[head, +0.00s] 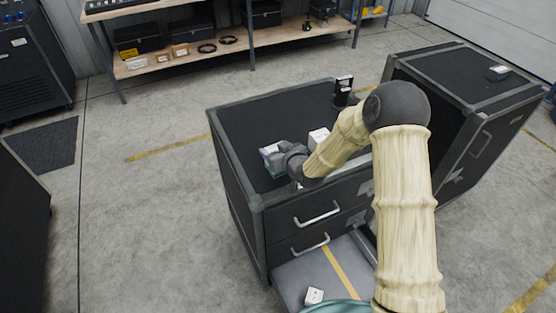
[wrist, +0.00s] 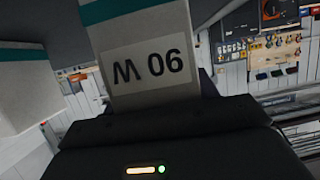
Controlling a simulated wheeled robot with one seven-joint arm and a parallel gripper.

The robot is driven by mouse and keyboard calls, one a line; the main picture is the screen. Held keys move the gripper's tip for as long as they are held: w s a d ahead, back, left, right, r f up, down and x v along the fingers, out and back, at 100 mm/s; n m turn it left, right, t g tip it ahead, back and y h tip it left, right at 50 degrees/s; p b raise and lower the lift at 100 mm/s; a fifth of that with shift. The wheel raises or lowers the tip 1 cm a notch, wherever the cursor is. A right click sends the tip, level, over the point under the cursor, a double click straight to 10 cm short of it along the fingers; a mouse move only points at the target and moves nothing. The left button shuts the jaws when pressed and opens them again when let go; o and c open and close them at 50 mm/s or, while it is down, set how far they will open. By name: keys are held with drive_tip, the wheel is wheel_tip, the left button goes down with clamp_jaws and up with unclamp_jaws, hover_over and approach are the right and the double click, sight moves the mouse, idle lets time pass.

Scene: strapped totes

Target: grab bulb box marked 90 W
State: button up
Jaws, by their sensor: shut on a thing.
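The bulb box marked 90 W (wrist: 150,68) fills the middle of the wrist view. It is pale with a teal band, and its label reads upside down there. My gripper (head: 284,161) is shut on this box, which shows in the head view (head: 268,154) at the gripper's far left side, over the black cabinet top. Whether the box still touches the top cannot be told. A second pale box with a teal band (wrist: 22,95) stands close beside it in the wrist view; its marking is not visible.
A white box (head: 318,136) sits right of my gripper on the black drawer cabinet (head: 240,120). A dark upright item (head: 343,90) stands at its back edge. Another cabinet (head: 440,75) is at right. A small white box (head: 314,295) lies low in front. A shelf (head: 215,50) stands behind.

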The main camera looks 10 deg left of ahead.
drive_tip(key=shift+r, duration=0.1)
wheel_tip(320, 180, up, 10)
drive_tip(key=shift+f+b, duration=0.1)
drive_tip(key=shift+b, duration=0.85)
